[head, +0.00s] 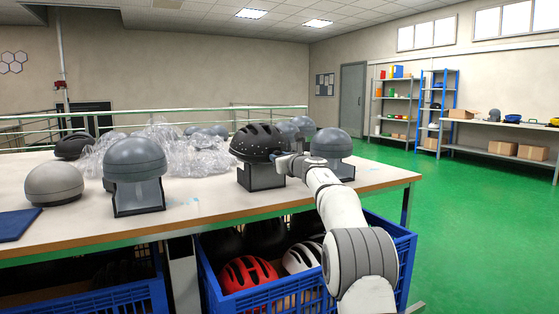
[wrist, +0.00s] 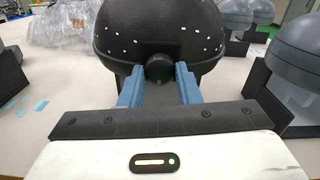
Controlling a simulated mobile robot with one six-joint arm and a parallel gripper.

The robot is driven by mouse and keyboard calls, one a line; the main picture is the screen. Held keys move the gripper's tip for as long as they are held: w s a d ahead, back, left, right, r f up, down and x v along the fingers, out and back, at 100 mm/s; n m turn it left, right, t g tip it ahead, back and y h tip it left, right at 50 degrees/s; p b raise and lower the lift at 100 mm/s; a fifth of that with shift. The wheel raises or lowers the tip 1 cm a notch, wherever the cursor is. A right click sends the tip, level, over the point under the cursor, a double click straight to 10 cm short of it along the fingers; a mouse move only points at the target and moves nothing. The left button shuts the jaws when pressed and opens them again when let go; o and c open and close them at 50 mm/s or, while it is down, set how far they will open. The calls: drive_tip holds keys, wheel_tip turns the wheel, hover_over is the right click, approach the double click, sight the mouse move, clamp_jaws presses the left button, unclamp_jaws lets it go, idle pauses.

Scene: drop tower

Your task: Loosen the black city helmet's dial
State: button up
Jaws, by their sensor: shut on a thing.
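The black city helmet (head: 257,139) sits on a dark box-shaped stand on the table, and its rounded shell with small white marks fills the top of the wrist view (wrist: 205,40). Its round black dial (wrist: 159,68) is at the lower rim, facing my gripper. My gripper (wrist: 159,75) has its two blue fingers on either side of the dial, shut on it. In the head view my gripper (head: 284,160) reaches the helmet's right side; the dial is hidden there.
Grey headforms on stands (head: 136,170) (head: 332,148) stand left and right of the helmet. Clear plastic wrap (head: 150,150) lies behind. A blue crate (head: 403,255) with red and white helmets is below the table edge. Green floor (head: 470,220) is open at right.

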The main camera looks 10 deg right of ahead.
drive_tip(key=shift+f, duration=0.1)
idle(0.3)
drive_tip(key=o, duration=1)
drive_tip(key=shift+s, duration=0.1)
drive_tip(key=shift+b+v, duration=1.1)
drive_tip(key=shift+v, duration=2.7)
